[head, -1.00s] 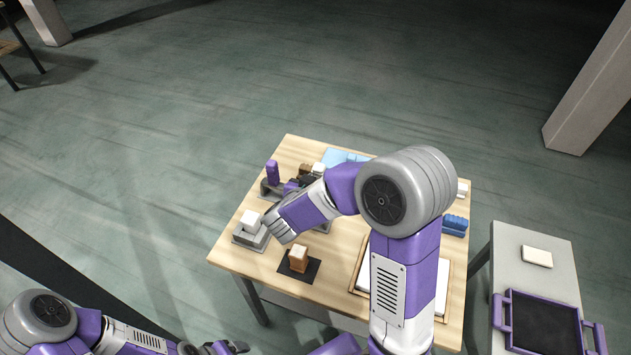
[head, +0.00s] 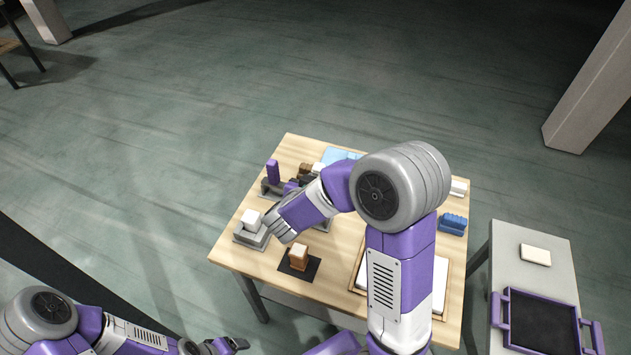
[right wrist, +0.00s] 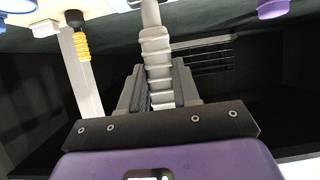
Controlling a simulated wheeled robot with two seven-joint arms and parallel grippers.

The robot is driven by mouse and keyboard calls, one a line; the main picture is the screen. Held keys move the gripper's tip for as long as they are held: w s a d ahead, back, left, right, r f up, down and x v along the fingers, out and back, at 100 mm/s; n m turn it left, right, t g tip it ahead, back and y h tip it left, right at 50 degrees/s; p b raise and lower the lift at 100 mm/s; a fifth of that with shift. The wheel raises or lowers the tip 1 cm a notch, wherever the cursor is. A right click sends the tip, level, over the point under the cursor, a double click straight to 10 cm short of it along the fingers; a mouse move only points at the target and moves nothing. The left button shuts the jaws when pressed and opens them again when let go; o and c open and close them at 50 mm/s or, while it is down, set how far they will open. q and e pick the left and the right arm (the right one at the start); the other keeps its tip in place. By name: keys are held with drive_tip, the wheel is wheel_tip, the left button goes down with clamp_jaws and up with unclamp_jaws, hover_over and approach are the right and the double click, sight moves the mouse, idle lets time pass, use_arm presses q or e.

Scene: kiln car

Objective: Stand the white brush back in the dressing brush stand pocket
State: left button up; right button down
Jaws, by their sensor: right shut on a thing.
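My right gripper (right wrist: 160,92) is shut on a pale grey-white ribbed handle (right wrist: 156,52), which I take to be the white brush; its far end runs out of the top of the right wrist view. In the head view my right forearm reaches over the table, and its fingertips and the brush are hidden beneath it. A dark stand (head: 268,188) with a purple upright part is at the table's far left; I cannot tell whether it is the brush stand. My left gripper (head: 230,345) is low in the head view, off the table; its jaw opening is unclear.
A white block on a grey base (head: 250,238) is close by my right wrist. A brown block (head: 298,252) stands on a dark mat. A blue item (head: 452,224) lies on the right. A yellow-ribbed tool (right wrist: 81,46) is beside the held handle. A grey side table (head: 545,285) stands right.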

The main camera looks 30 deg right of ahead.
drive_tip(key=shift+f, duration=0.3)
idle(0.5)
idle(0.3)
drive_tip(key=shift+f, duration=0.7)
idle(0.6)
